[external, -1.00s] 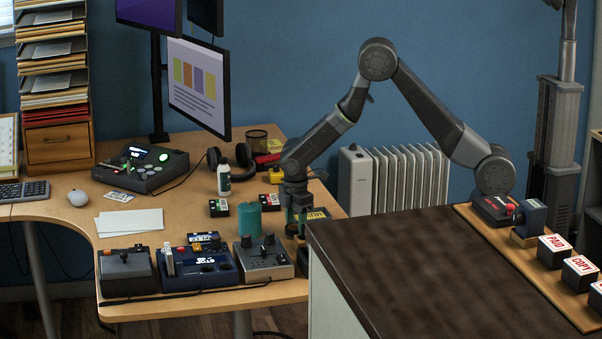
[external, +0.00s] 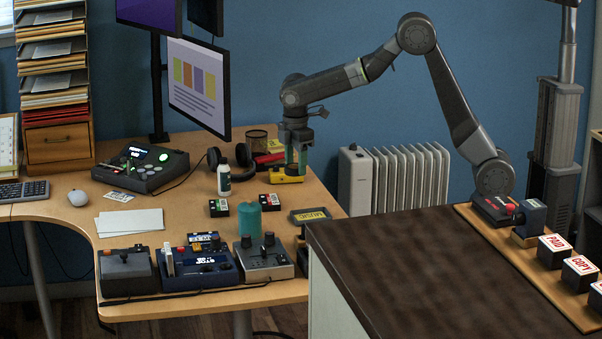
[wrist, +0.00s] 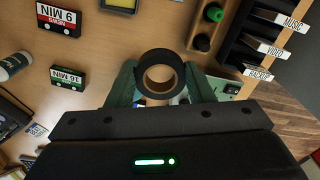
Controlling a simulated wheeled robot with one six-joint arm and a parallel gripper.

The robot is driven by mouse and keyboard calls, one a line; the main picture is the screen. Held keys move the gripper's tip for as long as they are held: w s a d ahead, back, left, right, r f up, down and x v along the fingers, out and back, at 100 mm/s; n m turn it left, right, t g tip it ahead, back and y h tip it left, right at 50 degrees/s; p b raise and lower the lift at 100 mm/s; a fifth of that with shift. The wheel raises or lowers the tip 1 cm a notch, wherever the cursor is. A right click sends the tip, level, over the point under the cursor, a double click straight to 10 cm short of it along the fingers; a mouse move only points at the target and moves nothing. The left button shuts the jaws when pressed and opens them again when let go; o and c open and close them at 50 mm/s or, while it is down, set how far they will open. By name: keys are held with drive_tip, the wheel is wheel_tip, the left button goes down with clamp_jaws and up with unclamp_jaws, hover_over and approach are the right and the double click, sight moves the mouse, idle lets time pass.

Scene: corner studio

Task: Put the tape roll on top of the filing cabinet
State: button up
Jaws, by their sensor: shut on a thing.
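The tape roll (wrist: 161,56), a black ring with a tan inner core, is between the green fingers of my gripper (wrist: 160,78) in the wrist view. My gripper (external: 297,168) is shut on it and points down above the back right of the desk. In the external view I cannot make out the roll clearly at the fingertips. No filing cabinet is clearly recognisable; a pale-sided unit with a dark brown top (external: 420,265) stands at the front right, and I cannot tell whether it is the cabinet.
A yellow object (external: 287,176) lies below my gripper. A teal cylinder (external: 248,216), a white bottle (external: 223,178) and several cassettes stand or lie nearby on the desk (external: 190,215). A white radiator (external: 395,180) is behind. Most of the brown top is clear; stamp blocks line its right side.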

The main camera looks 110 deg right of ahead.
wheel_tip(320, 180, up, 28)
drive_tip(key=w+a+n+p, duration=0.25)
drive_tip(key=w+a, duration=0.25)
drive_tip(key=a, duration=0.4)
drive_tip(key=w+a+n+p, duration=0.1)
drive_tip(key=w+a+n, duration=0.2)
drive_tip(key=w+a, duration=0.45)
drive_tip(key=w+a+n+p, duration=0.2)
drive_tip(key=a+n+p, duration=0.2)
drive_tip(key=a, duration=1.9)
drive_tip(key=n+p, duration=0.5)
drive_tip(key=n, duration=0.4)
hover_over(408, 265)
wheel_tip(408, 265, down, 3)
drive_tip(key=shift+m, duration=0.25)
wheel_tip(408, 265, down, 13)
drive_tip(key=shift+r+p, duration=0.15)
drive_tip(key=shift+p, duration=0.75)
